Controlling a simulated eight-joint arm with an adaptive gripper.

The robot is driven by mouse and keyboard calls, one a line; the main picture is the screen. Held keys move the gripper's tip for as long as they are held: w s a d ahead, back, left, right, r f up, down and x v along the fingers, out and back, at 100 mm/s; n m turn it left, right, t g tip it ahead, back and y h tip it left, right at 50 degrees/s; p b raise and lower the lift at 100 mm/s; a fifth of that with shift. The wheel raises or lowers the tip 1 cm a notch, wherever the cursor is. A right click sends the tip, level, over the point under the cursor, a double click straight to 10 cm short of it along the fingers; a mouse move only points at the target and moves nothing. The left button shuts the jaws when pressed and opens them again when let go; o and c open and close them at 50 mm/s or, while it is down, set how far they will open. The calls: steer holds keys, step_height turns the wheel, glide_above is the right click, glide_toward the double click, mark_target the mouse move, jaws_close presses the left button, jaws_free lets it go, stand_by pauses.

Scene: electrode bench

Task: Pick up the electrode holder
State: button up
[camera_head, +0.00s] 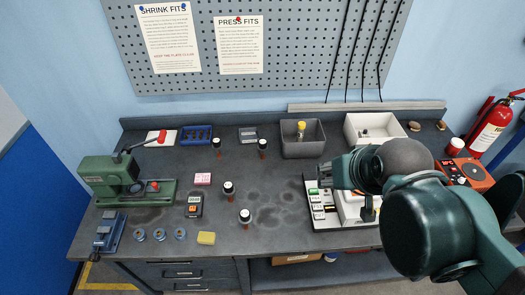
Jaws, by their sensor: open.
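My gripper (327,174) is at the end of my dark green arm on the right. It is open, and nothing shows between its fingers. It is over the back left part of a white-and-black board (318,222) with small labelled blocks. A dark upright piece (368,209) with an orange part stands at the board's right side, below my arm. It may be the electrode holder, but I cannot tell for sure. My arm hides part of the board and the bench behind it.
Several dark vials, one at the front (245,218), stand mid-bench. A grey bin (288,149) with a yellow-topped item and a white bin (357,119) are at the back. A green press (112,178) stands left. An orange device (475,173) is right. The front middle is mostly clear.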

steer(key=shift+c, duration=0.5)
step_height(320, 180, up, 5)
steer(key=m+t+h+b, duration=0.4)
steer(key=m+h+b, duration=0.4)
steer(key=b, duration=1)
glide_above(242, 218)
steer(key=s+a, duration=0.4)
steer(key=f, duration=2.6)
steer(key=shift+s+d+f, duration=0.15)
steer(key=shift+d+f, duration=0.1)
steer(key=shift+f, duration=0.15)
steer(key=shift+d, duration=0.1)
steer(key=shift+b+x, duration=0.3)
steer(key=shift+x, duration=0.95)
